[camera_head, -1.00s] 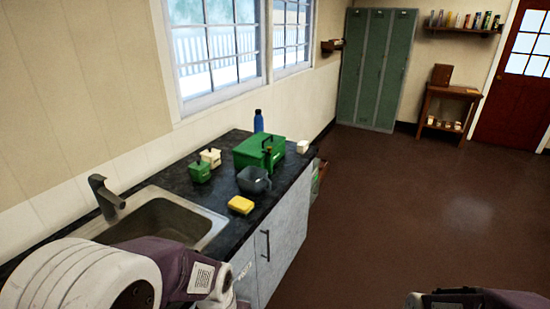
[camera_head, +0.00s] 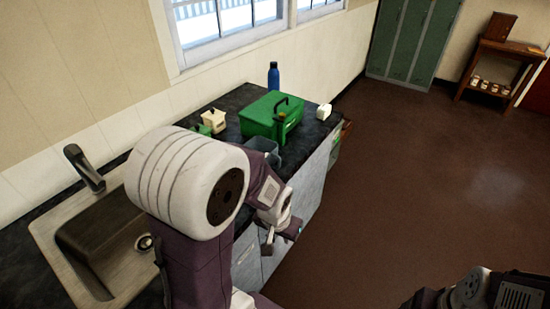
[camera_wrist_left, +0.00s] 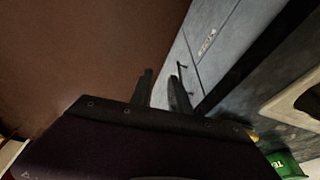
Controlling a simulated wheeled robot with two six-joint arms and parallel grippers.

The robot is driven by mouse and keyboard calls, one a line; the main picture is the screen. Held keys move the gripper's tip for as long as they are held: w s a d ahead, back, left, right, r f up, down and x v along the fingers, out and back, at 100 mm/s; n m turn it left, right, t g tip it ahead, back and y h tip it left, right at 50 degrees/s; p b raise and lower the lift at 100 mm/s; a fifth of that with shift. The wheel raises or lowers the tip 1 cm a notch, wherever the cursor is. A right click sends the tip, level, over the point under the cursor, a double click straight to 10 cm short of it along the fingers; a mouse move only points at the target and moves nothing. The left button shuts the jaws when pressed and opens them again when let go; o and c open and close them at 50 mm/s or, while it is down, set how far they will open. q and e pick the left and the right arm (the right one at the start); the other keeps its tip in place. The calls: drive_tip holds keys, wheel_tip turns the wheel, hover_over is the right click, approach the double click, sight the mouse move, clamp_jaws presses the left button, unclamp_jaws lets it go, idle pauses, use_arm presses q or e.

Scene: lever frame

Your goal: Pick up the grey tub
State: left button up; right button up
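The grey tub (camera_head: 263,146) stands on the dark worktop in the head view, in front of the green toolbox (camera_head: 265,120). My left arm hides its lower part. My left gripper (camera_head: 288,236) is beside the cabinet front, below the worktop edge and nearer to me than the tub. In the left wrist view its two fingers (camera_wrist_left: 161,80) are apart with nothing between them. The tub cannot be made out in that view. Part of my right arm shows at the bottom right of the head view, but its fingers do not.
A sink (camera_head: 98,236) with a tap (camera_head: 84,168) is at the left. A blue bottle (camera_head: 273,76), a cream container (camera_head: 213,121), a green container (camera_head: 201,130) and a white item (camera_head: 324,111) stand around the toolbox. The brown floor (camera_head: 400,170) at the right is clear.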

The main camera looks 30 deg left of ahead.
use_arm(q)
drive_tip(key=w+a+t+y+b, duration=0.1)
drive_tip(key=w+a+t+b, duration=0.1)
drive_tip(key=w+a+t, duration=0.5)
drive_tip(key=t+b, duration=0.2)
drive_tip(key=t, duration=0.1)
approach(279, 166)
drive_tip(key=shift+w+a+r+n, duration=0.2)
drive_tip(key=shift+w+a+n, duration=0.15)
drive_tip(key=shift+w, duration=0.3)
drive_tip(key=shift+x, duration=2)
drive_tip(key=x, duration=0.4)
drive_tip(key=shift+w+d+f, duration=0.1)
drive_tip(key=shift+w+d, duration=0.05)
drive_tip(key=shift+w, duration=0.1)
drive_tip(key=shift+w+f, duration=0.15)
drive_tip(key=shift+w, duration=0.2)
drive_tip(key=shift+s, duration=0.1)
clamp_jaws()
